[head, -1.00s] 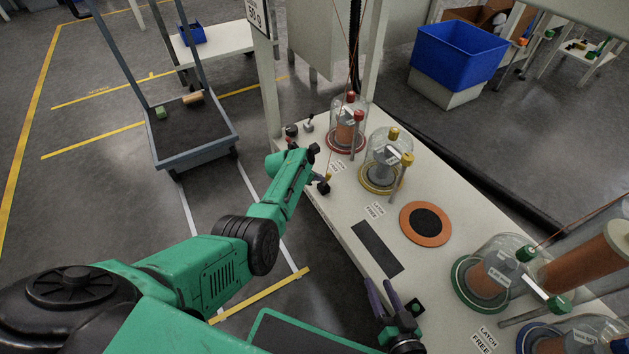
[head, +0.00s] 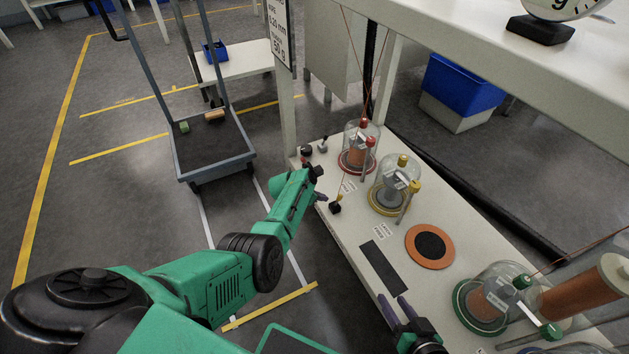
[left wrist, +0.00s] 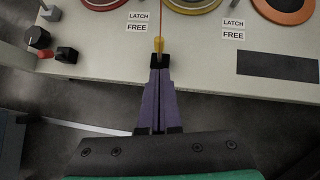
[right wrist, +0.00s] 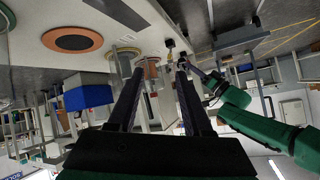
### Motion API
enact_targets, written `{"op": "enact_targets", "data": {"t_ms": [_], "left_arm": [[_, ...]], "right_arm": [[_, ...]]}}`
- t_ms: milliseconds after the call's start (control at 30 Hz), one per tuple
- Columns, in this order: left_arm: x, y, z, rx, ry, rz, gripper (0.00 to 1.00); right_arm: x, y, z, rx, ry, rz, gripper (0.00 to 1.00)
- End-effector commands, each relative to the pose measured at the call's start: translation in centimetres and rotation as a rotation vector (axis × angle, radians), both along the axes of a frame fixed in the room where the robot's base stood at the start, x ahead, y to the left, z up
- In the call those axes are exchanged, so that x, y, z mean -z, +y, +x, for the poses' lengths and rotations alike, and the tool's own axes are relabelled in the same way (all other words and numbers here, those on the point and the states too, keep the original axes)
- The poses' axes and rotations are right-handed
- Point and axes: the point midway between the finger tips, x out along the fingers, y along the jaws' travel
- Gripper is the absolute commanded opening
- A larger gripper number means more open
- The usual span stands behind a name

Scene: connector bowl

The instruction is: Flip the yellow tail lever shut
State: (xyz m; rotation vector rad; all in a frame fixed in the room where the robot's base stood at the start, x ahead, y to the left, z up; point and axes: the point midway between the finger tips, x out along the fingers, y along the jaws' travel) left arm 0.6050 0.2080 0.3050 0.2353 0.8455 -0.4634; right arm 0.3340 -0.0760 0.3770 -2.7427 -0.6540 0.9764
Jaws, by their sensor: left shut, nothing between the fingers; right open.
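The yellow tail lever (left wrist: 158,45) is a small yellow piece on a black block at the table's near edge. It also shows small in the head view (head: 338,199). In the left wrist view it points away from my fingers, and a thin orange line runs on from it; its exact tilt is unclear. My left gripper (left wrist: 158,74) is shut and empty, its purple fingertips right at the black block, touching or nearly so. In the head view my left gripper (head: 320,197) is beside the block. My right gripper (head: 396,308) is open and empty over the table's near edge.
Glass domes with a red base (head: 356,168), yellow base (head: 384,205) and green base (head: 465,310) stand on the white table. An orange disc (head: 429,263) and a dark strip (head: 380,266) lie between. A black knob (left wrist: 38,37) sits left of the lever. A cart (head: 215,165) stands left.

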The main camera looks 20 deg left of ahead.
Motion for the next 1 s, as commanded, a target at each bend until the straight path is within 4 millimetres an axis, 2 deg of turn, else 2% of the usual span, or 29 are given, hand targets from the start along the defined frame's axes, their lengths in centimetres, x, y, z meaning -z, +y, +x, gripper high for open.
{"op": "enact_targets", "data": {"t_ms": [33, 267, 500, 700, 733, 800, 1000], "left_arm": [[-0.8, 0.0, -0.2, -0.001, 0.000, -0.001, 0.00], [-2.8, 0.2, -0.9, 0.000, 0.000, 0.000, 0.00], [-4.6, 0.5, -1.7, 0.001, 0.000, -0.001, 0.00], [-6.1, 0.7, -2.2, -0.001, 0.001, 0.000, 0.00], [-6.3, 0.7, -2.3, -0.001, 0.001, 0.000, 0.00], [-7.1, 0.8, -2.6, -0.001, 0.001, 0.000, 0.00], [-8.0, 0.9, -3.0, 0.000, 0.002, -0.001, 0.00]], "right_arm": [[-1.0, -0.6, 0.2, -0.005, 0.035, -0.032, 0.50], [-2.9, -4.7, -0.9, -0.018, 0.253, -0.201, 0.50], [-5.8, -9.2, -3.5, 0.001, 0.479, -0.341, 0.50], [-8.5, -12.3, -6.2, 0.030, 0.649, -0.421, 0.50], [-8.5, -12.7, -6.5, 0.034, 0.669, -0.429, 0.50], [-6.5, -12.6, -6.0, 0.036, 0.676, -0.433, 0.50], [-3.4, -12.7, -5.5, 0.047, 0.681, -0.438, 0.50]]}}
